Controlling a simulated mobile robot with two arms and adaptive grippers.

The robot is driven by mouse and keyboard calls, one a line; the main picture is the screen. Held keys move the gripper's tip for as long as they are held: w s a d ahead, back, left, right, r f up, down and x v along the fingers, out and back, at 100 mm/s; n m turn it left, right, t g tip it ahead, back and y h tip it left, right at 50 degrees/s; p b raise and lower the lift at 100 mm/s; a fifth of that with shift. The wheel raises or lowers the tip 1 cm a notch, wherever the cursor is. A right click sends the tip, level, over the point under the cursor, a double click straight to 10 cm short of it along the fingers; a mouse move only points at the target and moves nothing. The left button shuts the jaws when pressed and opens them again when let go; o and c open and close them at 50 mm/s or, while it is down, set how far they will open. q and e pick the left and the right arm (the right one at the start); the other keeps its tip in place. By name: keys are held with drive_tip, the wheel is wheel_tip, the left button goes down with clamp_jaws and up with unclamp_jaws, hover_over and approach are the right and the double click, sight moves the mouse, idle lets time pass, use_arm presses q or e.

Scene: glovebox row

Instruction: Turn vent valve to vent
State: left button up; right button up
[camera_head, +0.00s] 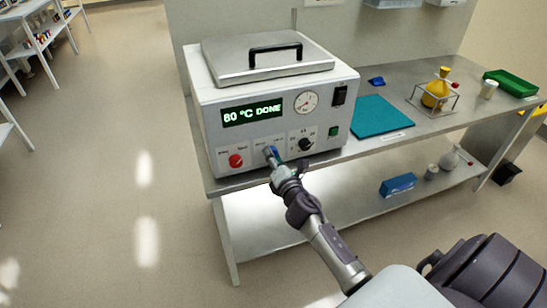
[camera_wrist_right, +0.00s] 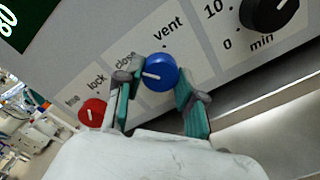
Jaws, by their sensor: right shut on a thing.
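The vent valve is a round blue knob (camera_wrist_right: 161,73) with a white pointer line, on the front panel of the white oven (camera_head: 205,140). In the wrist view its pointer points left, toward the "close" label side and away from the "vent" label (camera_wrist_right: 168,28) above it. My right gripper (camera_wrist_right: 155,88) has one finger on each side of the knob and is shut on it. In the head view my right gripper (camera_head: 272,160) reaches the panel and covers part of the knob. My left gripper is not in view.
A red lock knob (camera_head: 235,160) is left of the valve and a black timer knob (camera_head: 305,145) right of it. The display reads "80 °C DONE". A teal mat (camera_head: 375,120) and a yellow flask (camera_head: 437,92) in a wire stand are on the steel bench (camera_head: 400,80).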

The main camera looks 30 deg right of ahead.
drive_tip(key=shift+m+p, duration=1.3)
drive_tip(key=shift+m, duration=7.2)
drive_tip(key=o, duration=1.1)
drive_tip(key=shift+o, duration=0.2)
drive_tip(key=v, duration=1.2)
